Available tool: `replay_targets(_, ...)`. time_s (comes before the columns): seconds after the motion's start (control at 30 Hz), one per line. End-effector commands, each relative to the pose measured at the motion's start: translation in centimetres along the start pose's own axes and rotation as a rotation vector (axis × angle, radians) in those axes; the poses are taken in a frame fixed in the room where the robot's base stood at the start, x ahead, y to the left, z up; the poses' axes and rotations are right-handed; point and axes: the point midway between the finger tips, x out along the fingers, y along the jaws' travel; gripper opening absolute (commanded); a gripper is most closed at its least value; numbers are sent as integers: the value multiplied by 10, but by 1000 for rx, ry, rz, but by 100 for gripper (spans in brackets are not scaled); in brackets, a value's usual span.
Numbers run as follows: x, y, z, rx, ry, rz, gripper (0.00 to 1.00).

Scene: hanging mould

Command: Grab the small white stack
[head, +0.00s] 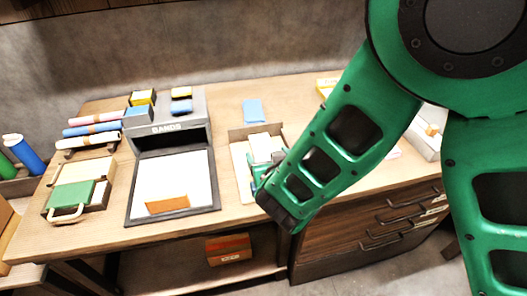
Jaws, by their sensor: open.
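A small white stack (262,142) lies in a shallow light tray (239,165) right of the middle of the workbench. My arm reaches in from the upper right, and my gripper (264,172) is over the tray, at the near side of the stack. The gripper is open. My wrist and green arm link hide the right part of the tray and part of the fingers. I cannot tell whether the fingers touch the stack.
Left of the tray stands a dark device marked BANDS (167,128) with a white panel (172,185) and an orange block (167,204). A blue packet (253,111) lies behind the tray. Rolls (93,130) and a green box (77,196) are at left. Drawers (375,225) are below.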

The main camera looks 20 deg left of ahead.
Motion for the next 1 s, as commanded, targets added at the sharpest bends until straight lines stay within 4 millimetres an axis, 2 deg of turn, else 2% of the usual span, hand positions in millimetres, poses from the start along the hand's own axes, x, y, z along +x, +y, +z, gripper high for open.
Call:
replay_targets(0.4,48,2,1,1,0,2,75)
replay_targets(0.7,52,1,1,0,-1,1,75)
replay_targets(0.73,52,1,1,0,-1,1,73)
replay_targets(0.77,52,1,1,0,-1,1,65)
replay_targets(0.9,52,1,1,0,-1,1,32)
replay_targets(1.0,52,1,1,0,-1,1,29)
